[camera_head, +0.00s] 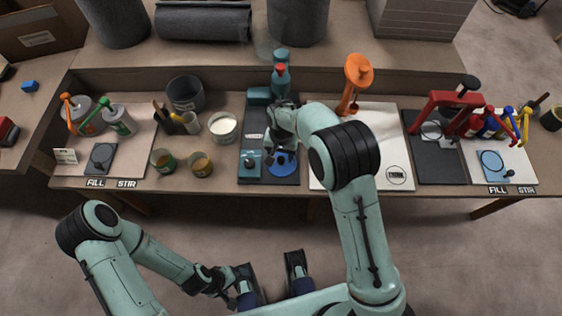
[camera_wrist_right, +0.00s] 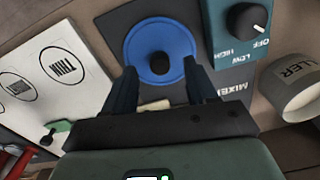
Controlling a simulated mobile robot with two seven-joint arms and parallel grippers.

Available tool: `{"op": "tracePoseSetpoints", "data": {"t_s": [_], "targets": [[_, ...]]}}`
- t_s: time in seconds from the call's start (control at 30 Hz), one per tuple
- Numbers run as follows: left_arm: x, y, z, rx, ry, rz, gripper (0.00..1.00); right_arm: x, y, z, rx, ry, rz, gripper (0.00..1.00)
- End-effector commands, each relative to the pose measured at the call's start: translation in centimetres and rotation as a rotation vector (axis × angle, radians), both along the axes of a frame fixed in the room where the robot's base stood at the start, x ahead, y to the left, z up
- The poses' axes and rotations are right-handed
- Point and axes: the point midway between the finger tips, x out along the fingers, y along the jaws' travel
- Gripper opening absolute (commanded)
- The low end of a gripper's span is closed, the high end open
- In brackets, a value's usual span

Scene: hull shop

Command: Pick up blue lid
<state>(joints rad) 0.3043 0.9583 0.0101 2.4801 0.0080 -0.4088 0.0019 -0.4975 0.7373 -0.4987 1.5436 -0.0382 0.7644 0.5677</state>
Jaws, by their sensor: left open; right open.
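The blue lid (camera_head: 284,168) is a flat round disc lying on the dark mixer mat at the middle of the bench. In the right wrist view the lid (camera_wrist_right: 160,56) shows a black knob at its centre. My right gripper (camera_wrist_right: 160,68) is above the lid, open, with one finger on each side of the knob and nothing between them. In the head view my right arm partly covers the lid. My left gripper (camera_head: 271,272) is open and empty, low in front of the bench.
A teal control box with a black knob (camera_head: 250,163) sits left of the lid. A blue-grey mixer (camera_head: 281,75) stands behind. A white can (camera_head: 223,127) and small green cups (camera_head: 201,165) are to the left. The white board (camera_head: 390,150) on the right is mostly clear.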

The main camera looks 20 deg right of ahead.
Motion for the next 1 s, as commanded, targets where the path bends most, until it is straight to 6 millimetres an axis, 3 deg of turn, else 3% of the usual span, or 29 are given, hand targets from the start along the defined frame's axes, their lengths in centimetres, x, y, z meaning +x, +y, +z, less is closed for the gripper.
{"op": "tracePoseSetpoints", "data": {"t_s": [0.2, 0.43, 0.6, 1.0], "targets": [[0.1, 0.0, -0.5, 0.001, -0.006, 0.001, 0.89, 0.1, -0.1, -3.3, 0.0, 0.001, 0.0, 0.57], [0.2, 0.0, -0.4, 0.0, -0.006, 0.001, 0.89, 0.2, -0.1, -3.3, 0.0, -0.001, 0.001, 0.57], [0.2, 0.0, -0.4, 0.0, -0.006, 0.001, 0.89, 0.2, -0.1, -3.3, 0.0, -0.001, 0.001, 0.02], [0.2, 0.0, -0.3, 0.0, -0.006, 0.001, 0.89, 0.2, -0.1, -2.9, 0.0, -0.001, 0.001, 0.0]]}}
